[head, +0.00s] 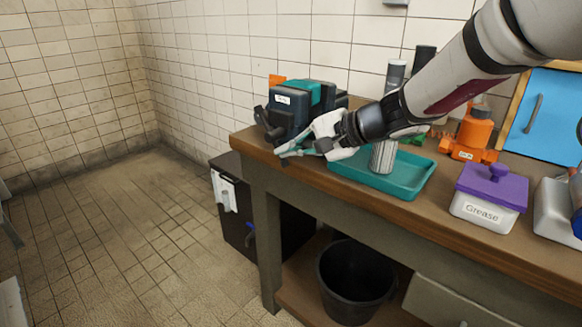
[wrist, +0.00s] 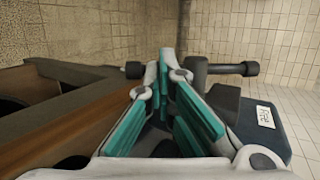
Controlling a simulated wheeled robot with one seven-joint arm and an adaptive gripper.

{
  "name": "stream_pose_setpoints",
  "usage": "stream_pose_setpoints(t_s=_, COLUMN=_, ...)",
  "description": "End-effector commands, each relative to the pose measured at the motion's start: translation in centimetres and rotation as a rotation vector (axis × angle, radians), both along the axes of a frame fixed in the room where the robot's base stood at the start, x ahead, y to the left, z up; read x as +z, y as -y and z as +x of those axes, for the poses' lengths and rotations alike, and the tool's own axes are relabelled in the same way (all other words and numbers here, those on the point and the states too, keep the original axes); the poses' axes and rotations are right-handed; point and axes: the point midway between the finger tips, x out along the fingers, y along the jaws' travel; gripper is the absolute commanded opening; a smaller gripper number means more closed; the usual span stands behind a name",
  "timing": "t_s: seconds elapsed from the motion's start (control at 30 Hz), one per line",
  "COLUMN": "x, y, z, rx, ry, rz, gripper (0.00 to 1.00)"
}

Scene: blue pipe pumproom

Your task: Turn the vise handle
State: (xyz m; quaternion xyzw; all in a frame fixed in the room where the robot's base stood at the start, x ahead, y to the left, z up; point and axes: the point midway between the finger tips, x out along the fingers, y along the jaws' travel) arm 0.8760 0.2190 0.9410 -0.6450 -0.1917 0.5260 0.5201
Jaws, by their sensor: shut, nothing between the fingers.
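The vise (head: 293,106), dark blue-grey with a teal part, stands on the left end of the bench. It also shows at the right of the wrist view (wrist: 248,128), with a white label. Its handle, a dark bar with black end knobs, runs across the wrist view (wrist: 228,69); in the head view the handle (head: 264,122) is at the vise's front left. My gripper (head: 284,152) is shut and empty, in front of the vise. In the wrist view its teal-padded fingertips (wrist: 161,66) overlap the middle of the bar; I cannot tell whether they touch it.
A teal tray (head: 405,184) with a grey cylinder (head: 383,157) lies under my arm. A purple-lidded grease box (head: 488,192) and an orange bottle (head: 473,133) stand right. A black bucket (head: 354,285) sits below the bench.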

Motion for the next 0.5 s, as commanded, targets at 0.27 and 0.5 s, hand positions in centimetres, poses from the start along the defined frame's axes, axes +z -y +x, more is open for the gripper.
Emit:
stream_pose_setpoints(t_s=0.27, x=-1.11, y=-0.27, z=0.14, rx=0.003, ry=0.064, rz=0.083, gripper=0.00)
stream_pose_setpoints(t_s=0.5, x=-1.47, y=-0.47, z=0.21, rx=0.003, ry=0.119, rz=0.156, gripper=0.00)
